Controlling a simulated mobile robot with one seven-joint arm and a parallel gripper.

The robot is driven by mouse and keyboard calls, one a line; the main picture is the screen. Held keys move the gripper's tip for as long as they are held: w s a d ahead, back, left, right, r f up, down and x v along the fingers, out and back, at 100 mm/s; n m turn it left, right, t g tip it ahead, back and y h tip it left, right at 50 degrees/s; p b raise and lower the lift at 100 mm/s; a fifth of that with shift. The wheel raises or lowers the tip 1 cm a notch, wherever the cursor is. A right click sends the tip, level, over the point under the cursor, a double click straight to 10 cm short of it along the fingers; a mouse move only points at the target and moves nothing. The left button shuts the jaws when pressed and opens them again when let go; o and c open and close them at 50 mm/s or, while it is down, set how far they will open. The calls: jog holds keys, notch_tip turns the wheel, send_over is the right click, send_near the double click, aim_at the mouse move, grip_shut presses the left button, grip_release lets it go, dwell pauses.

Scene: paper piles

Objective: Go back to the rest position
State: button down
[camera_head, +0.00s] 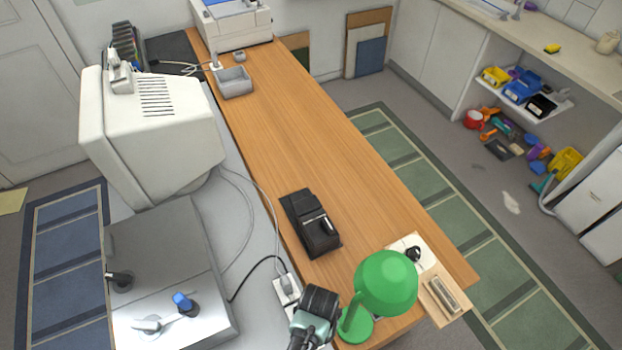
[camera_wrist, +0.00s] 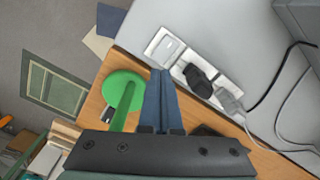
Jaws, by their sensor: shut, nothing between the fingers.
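My gripper (camera_wrist: 160,82) is shut and empty in the wrist view, its two blue-grey fingers pressed together. They are seen over the desk edge, between the round green lamp base (camera_wrist: 122,88) and a white power strip (camera_wrist: 163,46). In the head view, a dark and teal part of my arm (camera_head: 316,306) shows at the bottom, left of the green lamp (camera_head: 386,282); the fingertips cannot be made out there.
A wooden desk (camera_head: 300,150) runs diagonally, with a black device (camera_head: 312,224) and a grey tray (camera_head: 235,82) on it. A big white monitor-like machine (camera_head: 150,130) stands left. A black plug (camera_wrist: 198,80) sits in the power strip, with cables beside it. The desk's middle is clear.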

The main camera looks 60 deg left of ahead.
jog(key=shift+r, duration=0.3)
dwell(0.4)
